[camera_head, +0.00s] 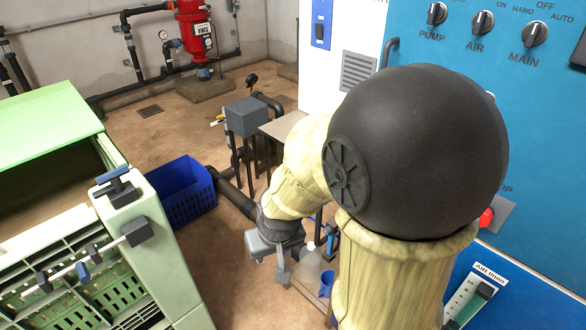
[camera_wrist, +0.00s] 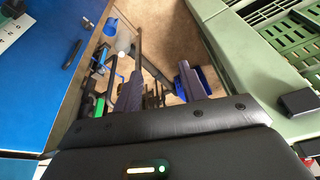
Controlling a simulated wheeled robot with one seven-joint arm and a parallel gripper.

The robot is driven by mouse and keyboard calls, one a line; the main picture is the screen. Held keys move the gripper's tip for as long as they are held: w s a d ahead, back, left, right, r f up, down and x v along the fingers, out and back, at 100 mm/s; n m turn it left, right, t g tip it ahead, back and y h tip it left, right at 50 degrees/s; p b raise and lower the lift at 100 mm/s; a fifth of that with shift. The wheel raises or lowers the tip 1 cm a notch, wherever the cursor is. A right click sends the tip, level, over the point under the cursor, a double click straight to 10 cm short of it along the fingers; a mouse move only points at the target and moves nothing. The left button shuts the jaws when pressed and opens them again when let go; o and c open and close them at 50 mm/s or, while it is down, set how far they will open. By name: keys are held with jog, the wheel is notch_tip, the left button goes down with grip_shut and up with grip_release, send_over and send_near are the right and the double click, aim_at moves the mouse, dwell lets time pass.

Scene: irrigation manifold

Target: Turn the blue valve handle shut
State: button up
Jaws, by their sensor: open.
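My gripper (camera_head: 283,266) hangs below my bent arm, pointing down, and is partly covered by the arm in the head view. In the wrist view my gripper (camera_wrist: 161,72) shows two dark fingers spread apart with nothing between them. A small blue part (camera_head: 333,240), possibly the blue valve handle, shows just right of my gripper, beside a whitish rounded thing. A blue part (camera_wrist: 110,27) also shows in the wrist view, left of the fingers and apart from them. I cannot tell its exact shape or angle; the pipework around it is mostly hidden.
A green cabinet (camera_head: 160,245) with racks stands at the left. A blue crate (camera_head: 183,192) is on the floor beside it. A blue control panel (camera_head: 540,100) fills the right. Pipes and a grey box (camera_head: 246,116) stand behind my gripper. Brown floor is open further back.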

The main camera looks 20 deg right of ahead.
jog(key=w+f+m+t+h+b, duration=0.1)
jog(key=w+m+t+h+b, duration=0.5)
jog(key=w, duration=2.2)
jog(key=w+d+f+m+t+h+p, duration=0.2)
jog(key=w+d+f+m+h, duration=0.1)
jog(key=w+h, duration=0.15)
jog(key=s+d+f+m+g+h+b, duration=0.1)
jog(key=s+f+m+g+h, duration=0.2)
jog(key=f+m+g+h, duration=0.1)
jog(key=f+g+h, duration=0.1)
jog(key=h, duration=0.1)
jog(key=shift+s+m+h+b, duration=0.35)
jog(key=shift+m, duration=0.05)
jog(key=p+x, duration=0.3)
jog(key=x, duration=1.4)
jog(key=shift+d+f, duration=0.1)
jog(key=shift+d, duration=0.15)
